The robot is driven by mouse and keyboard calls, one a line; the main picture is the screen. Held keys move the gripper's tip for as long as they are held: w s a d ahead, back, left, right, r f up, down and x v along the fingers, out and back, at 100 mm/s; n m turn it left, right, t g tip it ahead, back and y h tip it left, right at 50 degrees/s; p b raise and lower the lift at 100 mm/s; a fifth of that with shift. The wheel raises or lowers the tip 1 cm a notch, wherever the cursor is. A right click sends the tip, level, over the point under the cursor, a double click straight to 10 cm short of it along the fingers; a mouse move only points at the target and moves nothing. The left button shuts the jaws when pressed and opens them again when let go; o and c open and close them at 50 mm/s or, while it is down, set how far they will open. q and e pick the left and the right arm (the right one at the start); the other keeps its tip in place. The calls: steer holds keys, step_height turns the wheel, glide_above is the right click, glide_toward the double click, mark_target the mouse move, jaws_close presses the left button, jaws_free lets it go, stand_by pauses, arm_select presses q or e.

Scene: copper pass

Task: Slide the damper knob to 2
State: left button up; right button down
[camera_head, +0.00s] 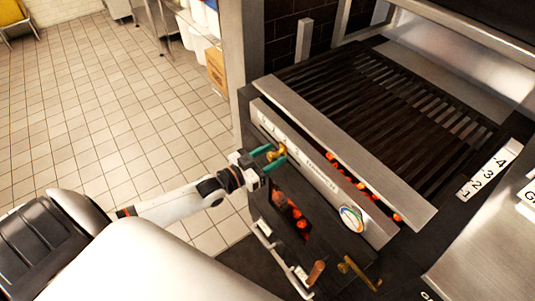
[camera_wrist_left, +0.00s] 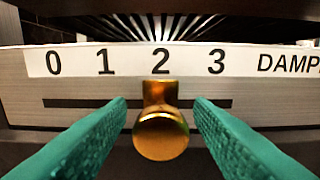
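The damper knob (camera_wrist_left: 161,134) is a brass knob on a short stem in a dark horizontal slot (camera_wrist_left: 85,103). Its stem stands directly below the number 2 on the white scale strip (camera_wrist_left: 130,62), which reads 0, 1, 2, 3. In the head view the knob (camera_head: 278,154) shows on the grill's front panel. My left gripper (camera_head: 270,161) is at the knob, with its green fingers on either side of it. In the left wrist view the left gripper (camera_wrist_left: 161,112) is open, with a gap between each finger and the knob. My right gripper is not in view.
The grill's slatted grate (camera_head: 385,90) lies behind the front panel. Glowing coals (camera_head: 300,222) show in an opening below the panel. A round gauge (camera_head: 351,219) sits further right, and a brass handle (camera_head: 358,272) is lower down. Open tiled floor (camera_head: 110,115) lies to the left.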

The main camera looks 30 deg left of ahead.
arm_select(q)
steer(key=b+v, duration=0.1)
steer(key=v, duration=1.1)
steer(key=shift+a+f, duration=0.1)
steer(key=shift+a, duration=0.05)
stand_by(0.3)
